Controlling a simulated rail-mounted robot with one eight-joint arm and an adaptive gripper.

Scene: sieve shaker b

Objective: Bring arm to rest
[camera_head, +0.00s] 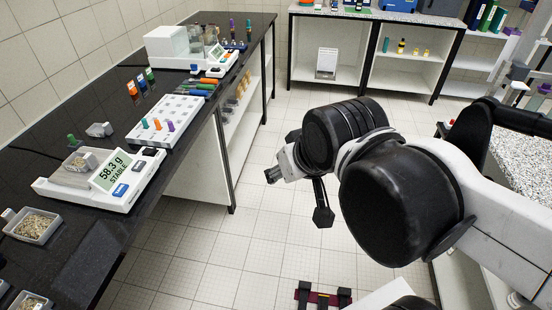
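My arm reaches in from the right edge of the picture, with white links and large black joints, bent over the open floor. My gripper (272,175) is at the arm's left end, above the tiled floor and apart from the bench. Its fingers are small and mostly hidden behind the wrist, so I cannot tell whether it is open or shut. I see nothing held in it.
A black bench (105,78) runs along the left wall. Shelves (330,50) stand at the back. A speckled worktop (518,145) is at right.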

